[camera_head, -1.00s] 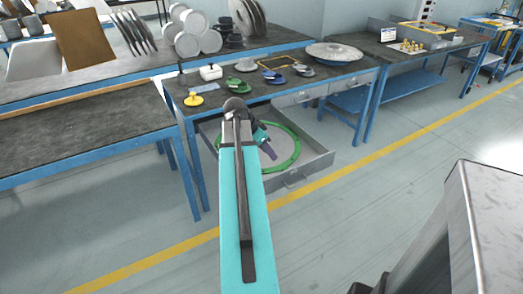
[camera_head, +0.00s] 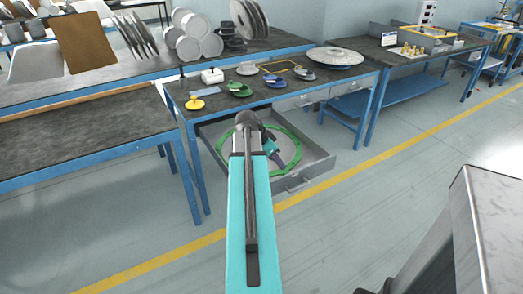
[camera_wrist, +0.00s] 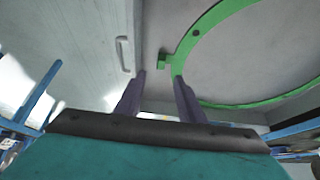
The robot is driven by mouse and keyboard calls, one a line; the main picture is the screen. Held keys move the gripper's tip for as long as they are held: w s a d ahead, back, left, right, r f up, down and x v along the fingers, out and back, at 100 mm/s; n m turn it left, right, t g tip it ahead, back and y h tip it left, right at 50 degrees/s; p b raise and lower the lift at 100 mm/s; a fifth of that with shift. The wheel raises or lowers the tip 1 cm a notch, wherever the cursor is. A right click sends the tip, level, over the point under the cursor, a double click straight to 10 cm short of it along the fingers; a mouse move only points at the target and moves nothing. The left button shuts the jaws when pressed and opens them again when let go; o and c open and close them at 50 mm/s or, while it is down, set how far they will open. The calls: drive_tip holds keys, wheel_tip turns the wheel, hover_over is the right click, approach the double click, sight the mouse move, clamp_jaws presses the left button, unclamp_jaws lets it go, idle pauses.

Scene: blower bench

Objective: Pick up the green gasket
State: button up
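The green gasket (camera_head: 299,150) is a large flat ring lying in the open grey drawer (camera_head: 318,168) under the workbench. My arm hides part of the ring in the head view. In the wrist view the gasket (camera_wrist: 188,42) curves across the upper right, and a small green tab on its edge shows just beyond my fingertips, roughly between them. My gripper (camera_wrist: 159,76) is open, with its two purple fingers apart and nothing between them. In the head view my gripper (camera_head: 277,157) is over the drawer. I cannot tell its exact height above the gasket.
The drawer's handle (camera_wrist: 123,54) shows at the left in the wrist view. The workbench top (camera_head: 330,80) above holds a yellow part (camera_head: 195,104), green and blue parts and a large grey disc (camera_head: 335,56). Floor in front of the drawer is clear.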

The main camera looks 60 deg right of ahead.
sight(285, 173)
drive_tip(key=shift+x, duration=2)
drive_tip(key=shift+p+x, duration=0.3)
drive_tip(key=shift+x, duration=2.35)
drive_tip(key=shift+r, duration=0.1)
clamp_jaws()
